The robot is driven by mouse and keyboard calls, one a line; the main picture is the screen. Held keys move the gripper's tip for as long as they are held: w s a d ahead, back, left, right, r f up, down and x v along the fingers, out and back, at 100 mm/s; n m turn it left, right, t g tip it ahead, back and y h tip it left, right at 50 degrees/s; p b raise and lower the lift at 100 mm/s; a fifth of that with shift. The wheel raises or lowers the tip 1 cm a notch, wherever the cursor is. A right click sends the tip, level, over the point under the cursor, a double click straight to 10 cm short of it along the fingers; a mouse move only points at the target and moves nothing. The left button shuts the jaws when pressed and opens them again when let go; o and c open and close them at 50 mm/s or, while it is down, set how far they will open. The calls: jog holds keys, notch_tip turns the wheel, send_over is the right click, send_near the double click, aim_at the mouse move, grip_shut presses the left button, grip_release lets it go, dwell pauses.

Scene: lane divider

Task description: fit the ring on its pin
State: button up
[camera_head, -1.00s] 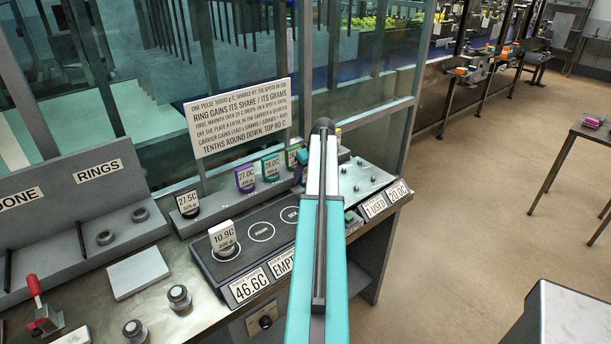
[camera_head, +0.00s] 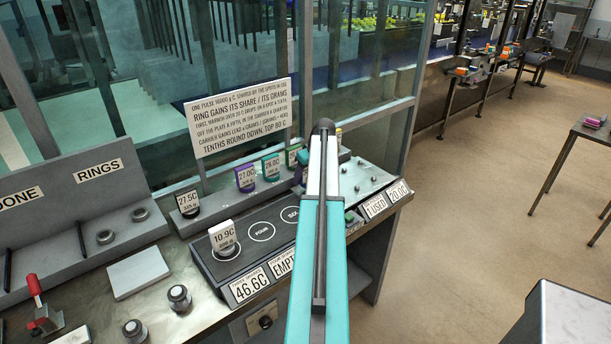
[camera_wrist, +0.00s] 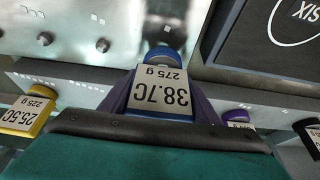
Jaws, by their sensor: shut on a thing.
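In the wrist view my gripper (camera_wrist: 160,82) is shut on a blue ringed piece (camera_wrist: 163,57) with a white tag (camera_wrist: 160,95) reading 38.7C, 275 g. Another dark pin (camera_head: 8,270) stands at the far left.
A black plate (camera_head: 235,265) with marked circles bears a white-tagged 10.9C piece (camera_head: 223,237). Tagged black (camera_head: 188,205), purple (camera_head: 246,180) and green (camera_head: 271,168) pieces stand behind it. A display reads 46.6C (camera_head: 249,285). A red-handled clamp (camera_head: 42,315) and metal knobs (camera_head: 179,297) stand at front left.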

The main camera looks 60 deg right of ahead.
jog(key=shift+f+b, duration=0.6)
jog(key=shift+f, duration=0.65)
jog(key=o, duration=1.3)
jog(key=shift+o, duration=0.2)
jog(key=shift+r, duration=0.2)
jog(key=b+v, duration=0.3)
jog(key=v, duration=1)
jog(key=shift+r, duration=0.25)
jog(key=shift+s+a+f, duration=0.1)
jog(key=shift+s, duration=0.05)
